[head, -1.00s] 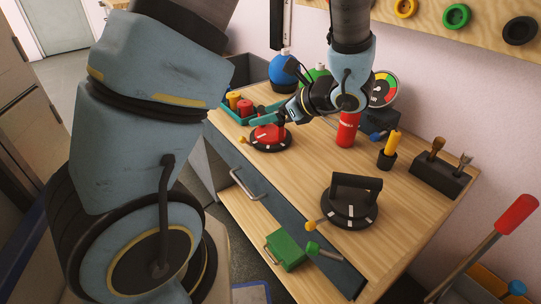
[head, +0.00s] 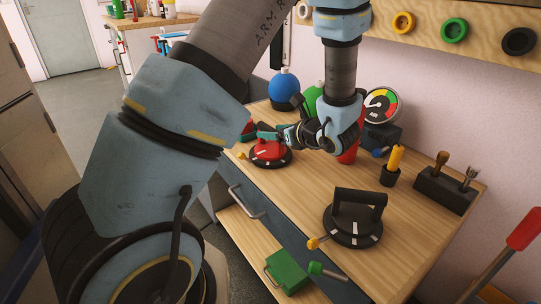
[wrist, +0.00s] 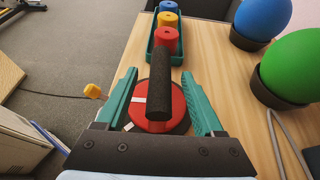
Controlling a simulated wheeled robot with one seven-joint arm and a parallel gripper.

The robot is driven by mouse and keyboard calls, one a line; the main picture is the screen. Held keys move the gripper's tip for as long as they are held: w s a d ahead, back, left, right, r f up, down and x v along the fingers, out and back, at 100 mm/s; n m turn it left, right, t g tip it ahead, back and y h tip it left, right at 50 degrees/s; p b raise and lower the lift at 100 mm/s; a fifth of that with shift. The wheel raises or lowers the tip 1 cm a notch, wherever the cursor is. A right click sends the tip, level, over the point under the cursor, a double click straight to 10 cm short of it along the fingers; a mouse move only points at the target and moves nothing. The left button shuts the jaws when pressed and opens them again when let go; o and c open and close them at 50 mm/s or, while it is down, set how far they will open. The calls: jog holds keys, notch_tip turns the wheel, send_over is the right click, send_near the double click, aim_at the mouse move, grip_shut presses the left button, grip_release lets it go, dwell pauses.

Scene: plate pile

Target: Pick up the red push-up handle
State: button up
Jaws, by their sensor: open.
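The red push-up handle (head: 268,150) stands on the wooden bench top, a red round base with white marks; a black foam grip bar (wrist: 160,85) rises over it in the wrist view. My gripper (head: 268,134) is just above it in the head view and hides its upper part. In the wrist view my gripper (wrist: 160,75) is open, with one teal finger on each side of the bar and a gap at both sides. The bar hides part of the red base (wrist: 176,108).
A teal tray (wrist: 152,48) with red, yellow and blue cylinders lies just beyond the handle. A blue ball (head: 284,88) and green ball (wrist: 294,66) sit in dark cups. A black handled disc (head: 354,225) stands nearer on the bench. A red cylinder (head: 348,156) is partly behind my arm.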

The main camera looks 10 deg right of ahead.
jog(key=shift+x, duration=0.85)
grip_shut()
dwell(0.8)
